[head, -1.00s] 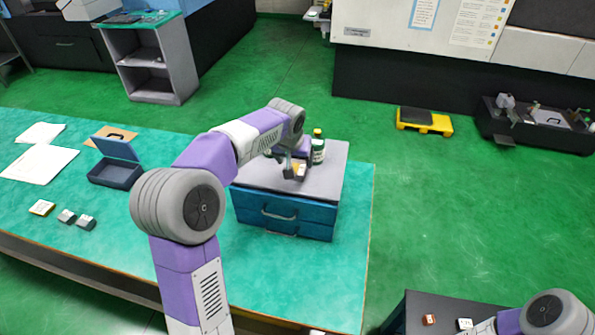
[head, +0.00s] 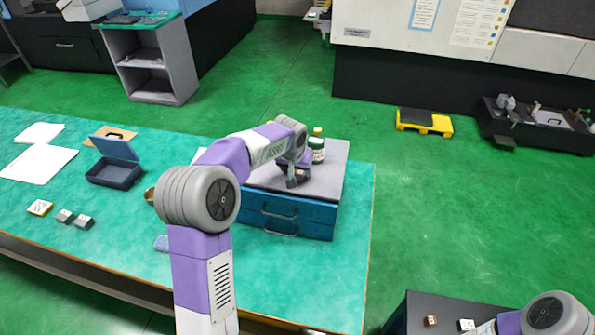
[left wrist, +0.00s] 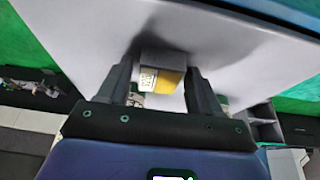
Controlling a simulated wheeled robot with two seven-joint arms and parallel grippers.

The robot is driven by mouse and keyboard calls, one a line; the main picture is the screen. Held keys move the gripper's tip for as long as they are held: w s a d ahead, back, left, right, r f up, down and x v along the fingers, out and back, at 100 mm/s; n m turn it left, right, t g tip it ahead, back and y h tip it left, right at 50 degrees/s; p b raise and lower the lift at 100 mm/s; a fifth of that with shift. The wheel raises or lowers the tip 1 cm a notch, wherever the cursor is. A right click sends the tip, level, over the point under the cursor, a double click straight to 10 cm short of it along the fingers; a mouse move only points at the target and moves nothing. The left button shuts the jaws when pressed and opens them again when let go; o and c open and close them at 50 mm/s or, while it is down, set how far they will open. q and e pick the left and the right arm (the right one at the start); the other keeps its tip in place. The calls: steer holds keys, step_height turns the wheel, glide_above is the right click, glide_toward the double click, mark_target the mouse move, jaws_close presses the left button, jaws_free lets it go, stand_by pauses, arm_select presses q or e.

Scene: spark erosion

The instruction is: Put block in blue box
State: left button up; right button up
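A small grey block with a yellow and white label (left wrist: 162,72) sits between the fingers of my left gripper (left wrist: 161,78) in the left wrist view. I cannot tell whether both fingers press on it. In the head view the left gripper (head: 296,180) is low over the grey top of the drawer cabinet (head: 325,165), near its front edge. The block is not clear there. The blue box (head: 114,174) stands with its lid up on the green table at the left, well apart from the gripper. My right gripper is out of view.
A green bottle (head: 318,146) stands on the cabinet behind my left gripper. Several small blocks (head: 64,216) lie at the table's front left, with papers (head: 38,163) behind. A dark stand (head: 405,316) with two small blocks is at lower right. The table right of the blue box is partly clear.

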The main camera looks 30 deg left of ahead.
arm_select(q)
jaws_close()
steer(key=shift+r, duration=0.1)
